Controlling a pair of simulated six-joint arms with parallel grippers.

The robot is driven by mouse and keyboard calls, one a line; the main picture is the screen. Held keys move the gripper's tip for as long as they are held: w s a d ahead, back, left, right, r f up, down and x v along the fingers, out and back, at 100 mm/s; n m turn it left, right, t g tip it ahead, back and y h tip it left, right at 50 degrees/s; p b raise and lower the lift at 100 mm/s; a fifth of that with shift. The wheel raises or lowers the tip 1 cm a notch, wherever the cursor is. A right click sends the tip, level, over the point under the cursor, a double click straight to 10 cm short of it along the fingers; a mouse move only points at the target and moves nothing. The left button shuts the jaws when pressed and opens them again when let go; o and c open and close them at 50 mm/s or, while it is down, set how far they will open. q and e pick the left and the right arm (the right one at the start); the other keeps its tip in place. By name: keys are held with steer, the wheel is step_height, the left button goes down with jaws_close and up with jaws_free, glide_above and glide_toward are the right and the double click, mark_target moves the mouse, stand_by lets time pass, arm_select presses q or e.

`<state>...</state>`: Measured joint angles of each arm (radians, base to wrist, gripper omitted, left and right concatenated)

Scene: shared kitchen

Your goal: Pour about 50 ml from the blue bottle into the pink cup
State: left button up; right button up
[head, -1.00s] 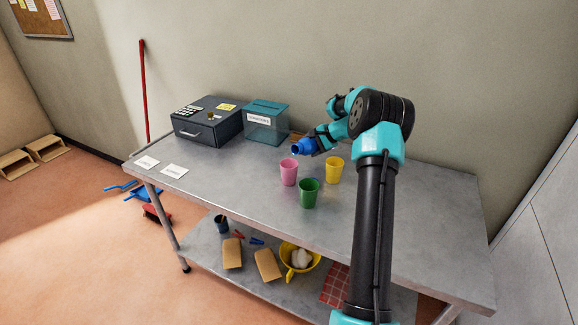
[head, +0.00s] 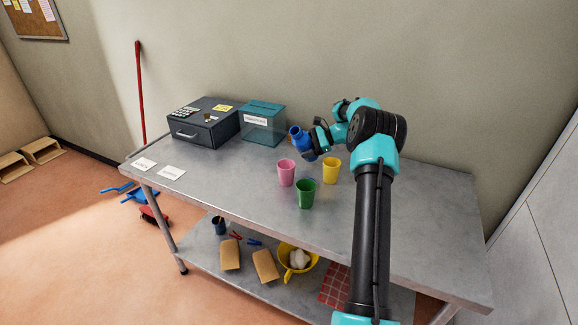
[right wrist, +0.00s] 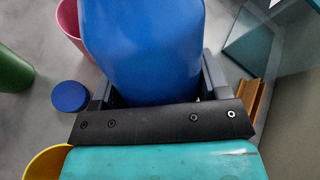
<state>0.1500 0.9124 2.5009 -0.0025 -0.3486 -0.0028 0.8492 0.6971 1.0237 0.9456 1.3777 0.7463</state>
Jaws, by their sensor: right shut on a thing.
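The blue bottle (head: 300,143) is held by my right gripper (head: 313,144) above the table, just behind the pink cup (head: 286,173). The bottle is nearly upright, its top leaning a little left. In the right wrist view, the blue bottle (right wrist: 145,45) fills the space between the fingers of my right gripper (right wrist: 155,90). My left gripper is not in view.
A green cup (head: 305,194) and a yellow cup (head: 331,170) stand near the pink one. A blue cap (right wrist: 69,96) lies on the table. A clear teal-lidded box (head: 262,124) and a dark cash box (head: 203,123) stand behind left. The table's right side is clear.

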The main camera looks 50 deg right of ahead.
steer(key=shift+d+m+y, duration=0.1)
steer(key=shift+m+y, duration=0.2)
steer(key=shift+y, duration=0.1)
steer(key=shift+r+m+t+y, duration=0.3)
steer(key=shift+r+m+y, duration=0.1)
steer(key=shift+r+y, duration=0.3)
steer(key=shift+w+r+m, duration=0.1)
steer(key=shift+r+m, duration=0.05)
steer(key=shift+m, duration=0.15)
steer(key=shift+a+m+t+y, duration=0.3)
steer(key=shift+m+t+y, duration=0.5)
steer(key=shift+m+y, duration=0.35)
